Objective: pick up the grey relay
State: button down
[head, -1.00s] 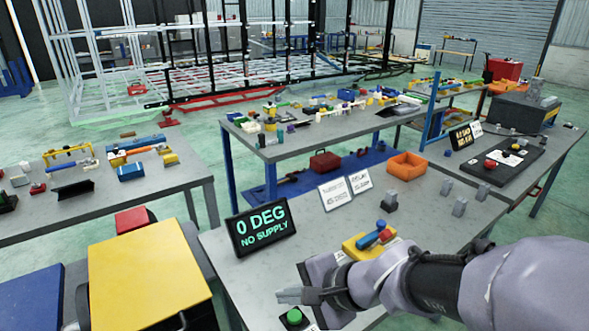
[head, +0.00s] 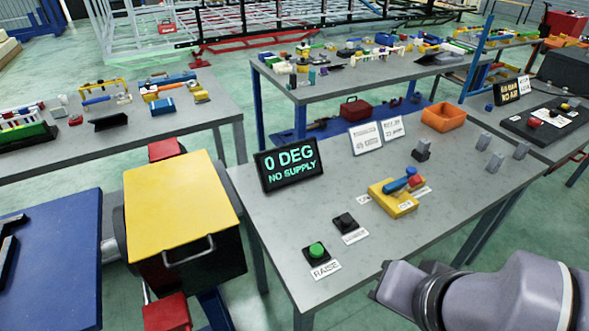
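A darker grey block with a knob on top (head: 421,150) stands farther left, behind a yellow block. My gripper (head: 398,284) is at the lower right, over the bench's front edge and apart from all of these blocks. Its fingers cannot be made out.
A yellow block with blue and red parts (head: 394,197), a green button box (head: 316,252), a black button box (head: 345,222), a display reading "0 DEG NO SUPPLY" (head: 289,165) and an orange bin (head: 443,117) occupy the bench. A yellow-topped cabinet (head: 178,205) stands left.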

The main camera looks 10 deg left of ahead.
aim_at(423, 145)
jog(key=i+l+u, duration=0.1)
jog(key=i+l, duration=0.15)
jog(key=i+l+u, duration=0.1)
jog(key=i+l, duration=0.15)
jog(key=l, duration=0.2)
jog(key=i+l, duration=0.25)
jog(key=i+l+u, duration=0.15)
jog(key=l, duration=0.3)
jog(key=i+l+u, duration=0.1)
jog(key=i+l, duration=0.15)
jog(key=l, duration=0.15)
jog(key=i+l+u, duration=0.1)
jog(key=l, duration=0.35)
jog(key=i, duration=0.1)
